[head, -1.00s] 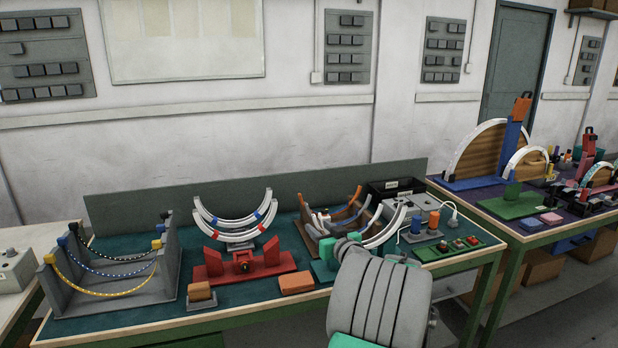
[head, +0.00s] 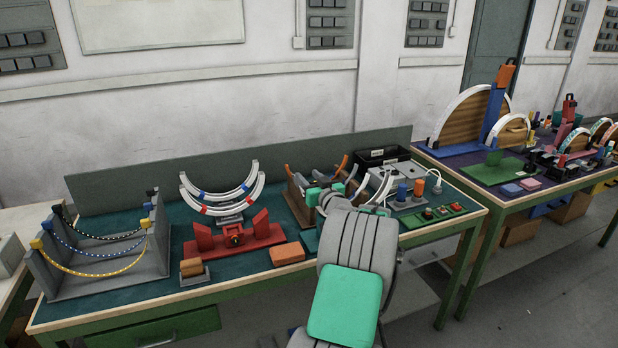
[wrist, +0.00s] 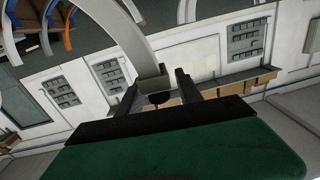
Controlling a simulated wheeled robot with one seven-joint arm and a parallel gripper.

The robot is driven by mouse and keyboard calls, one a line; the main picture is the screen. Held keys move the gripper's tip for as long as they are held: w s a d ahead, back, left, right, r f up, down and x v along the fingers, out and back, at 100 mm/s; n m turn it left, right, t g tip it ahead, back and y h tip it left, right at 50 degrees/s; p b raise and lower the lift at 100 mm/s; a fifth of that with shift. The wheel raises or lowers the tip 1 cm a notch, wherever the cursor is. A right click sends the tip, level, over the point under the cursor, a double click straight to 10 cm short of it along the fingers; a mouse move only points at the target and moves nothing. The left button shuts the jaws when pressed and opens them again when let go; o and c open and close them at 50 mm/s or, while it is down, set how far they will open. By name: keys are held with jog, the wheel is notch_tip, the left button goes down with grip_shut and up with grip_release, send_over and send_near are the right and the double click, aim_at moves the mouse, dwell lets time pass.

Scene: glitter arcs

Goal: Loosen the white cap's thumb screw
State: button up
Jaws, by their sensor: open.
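In the wrist view a white arc (wrist: 120,30) comes down from the top and ends in a pale grey-white cap (wrist: 152,83). A small dark knob (wrist: 159,98), apparently the thumb screw, shows under the cap. My gripper (wrist: 157,88) is open, with one dark finger on each side of the cap and knob. I cannot tell whether either finger touches them.
A red stand (head: 235,240) with two white arcs (head: 225,195) is left of my arm. A grey stand with hanging bead chains (head: 100,260) is at far left. Switches and an orange knob (head: 419,187) stand close on the right. An orange block (head: 287,253) lies in front.

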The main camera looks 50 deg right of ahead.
grip_shut()
dwell(0.3)
jog(key=shift+f+y+b, duration=0.25)
jog(key=shift+y+b, duration=0.05)
jog(key=shift+b, duration=0.6)
jog(key=n+t+y+b, duration=0.1)
jog(key=n+y+b, duration=0.1)
jog(key=a+n+t+y+b, duration=0.1)
jog(key=n+y+b, duration=0.1)
jog(key=y, duration=0.1)
jog(key=shift+w+r, duration=0.1)
jog(key=shift+r, duration=0.05)
jog(key=n+y+p, duration=0.1)
jog(key=y, duration=0.2)
jog(key=shift+a+r+n, duration=0.1)
jog(key=shift+a+n, duration=0.05)
jog(key=shift+n, duration=0.15)
jog(key=shift+a+y, duration=0.1)
jog(key=shift+y, duration=0.2)
